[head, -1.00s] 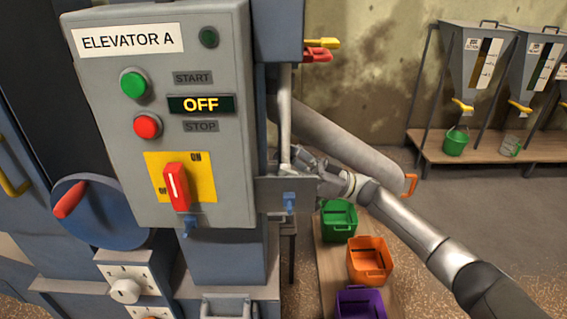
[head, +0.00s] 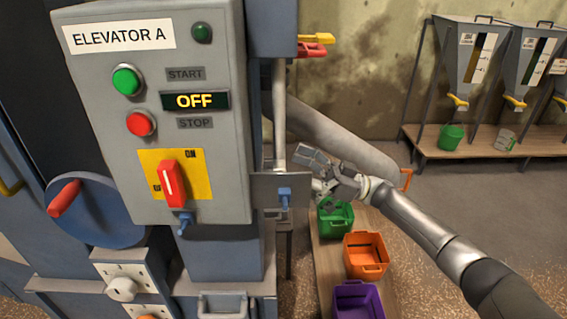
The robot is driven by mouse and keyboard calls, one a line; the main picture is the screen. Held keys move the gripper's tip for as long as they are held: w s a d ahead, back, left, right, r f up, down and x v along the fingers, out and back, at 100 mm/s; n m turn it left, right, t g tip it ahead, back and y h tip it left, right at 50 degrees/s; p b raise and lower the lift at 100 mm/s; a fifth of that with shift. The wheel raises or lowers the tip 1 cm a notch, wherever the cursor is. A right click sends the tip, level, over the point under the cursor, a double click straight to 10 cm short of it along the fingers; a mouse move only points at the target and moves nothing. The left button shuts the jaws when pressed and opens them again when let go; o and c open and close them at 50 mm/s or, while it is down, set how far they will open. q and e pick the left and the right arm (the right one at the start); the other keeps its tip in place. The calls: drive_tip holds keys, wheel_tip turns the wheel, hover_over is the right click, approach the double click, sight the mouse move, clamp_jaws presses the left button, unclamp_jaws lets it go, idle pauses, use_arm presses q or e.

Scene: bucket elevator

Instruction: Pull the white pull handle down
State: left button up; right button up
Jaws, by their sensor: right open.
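A pale, whitish vertical rod (head: 279,115) runs down beside the grey control box, with its lower end near a grey plate. I cannot tell for sure whether this is the white pull handle; no separate white grip shows clearly. My right gripper (head: 312,173) comes in from the right. It is open and empty, just right of the rod's lower end and beside the plate, apart from the rod in the picture. My left gripper is not in view.
The control box (head: 225,130) reading OFF and the grey plate (head: 266,190) stand close left of my gripper. Yellow (head: 318,38) and red (head: 313,50) handles stick out above. Green (head: 336,217), orange (head: 366,257) and purple (head: 357,301) bins lie below. Open floor is at right.

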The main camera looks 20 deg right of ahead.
drive_tip(key=v, duration=0.7)
wheel_tip(320, 180, down, 29)
drive_tip(key=w+d+m+t+h+p, duration=0.1)
drive_tip(key=m+t+h, duration=0.95)
drive_tip(key=h, duration=0.35)
drive_tip(key=s+f+m+g+h, duration=0.25)
drive_tip(key=s+f, duration=0.35)
drive_tip(key=f, duration=0.5)
drive_tip(key=s+a+f+g+h+p, duration=0.1)
drive_tip(key=s+f+g+h, duration=0.15)
drive_tip(key=s+f, duration=0.6)
drive_tip(key=s+a+f+g+h, duration=0.1)
drive_tip(key=s+f+g, duration=0.4)
drive_tip(key=s, duration=0.7)
drive_tip(key=s+a+f+g+h+p, duration=0.1)
drive_tip(key=s+f+g, duration=0.1)
drive_tip(key=s+f, duration=0.7)
drive_tip(key=s+a+g, duration=0.1)
drive_tip(key=s+g, duration=0.1)
drive_tip(key=s, duration=0.6)
drive_tip(key=s+a+f+g, duration=0.1)
drive_tip(key=s, duration=0.6)
drive_tip(key=shift+s+a+f+n+g+h, duration=0.15)
drive_tip(key=shift+s+a+n+g+h, duration=0.15)
drive_tip(key=shift+s+g, duration=0.05)
